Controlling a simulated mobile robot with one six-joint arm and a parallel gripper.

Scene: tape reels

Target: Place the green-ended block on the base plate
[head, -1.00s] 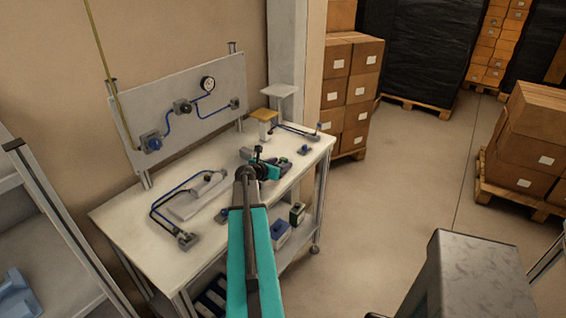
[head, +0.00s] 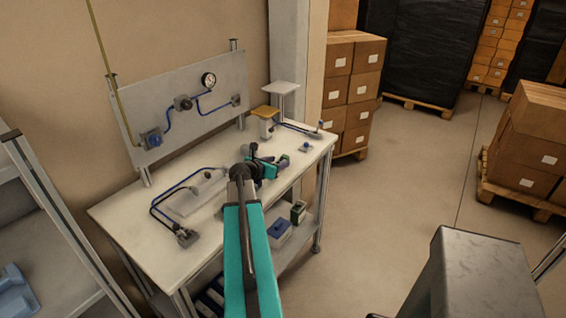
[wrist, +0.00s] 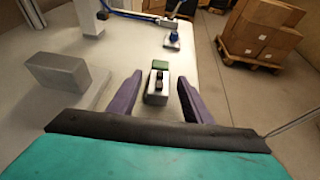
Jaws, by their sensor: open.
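The green-ended block is a small grey block (wrist: 157,93) with a green end (wrist: 160,66) and a dark knob on top. In the wrist view it appears between my gripper's two purple fingers, with gaps on both sides. My gripper (wrist: 158,82) is open and holds nothing. In the head view my gripper (head: 268,168) is over the right half of the bench, and the block is mostly hidden beside it. A pale flat plate (head: 183,206) lies on the bench left of my gripper, within blue tubing; I cannot tell for certain that it is the base plate.
The white bench (head: 130,225) has an upright panel with a gauge (head: 208,80) behind it. A yellow-topped post (head: 266,113) and a small blue-knobbed part (head: 304,147) stand at its right. A grey block (wrist: 60,75) is left of my fingers.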

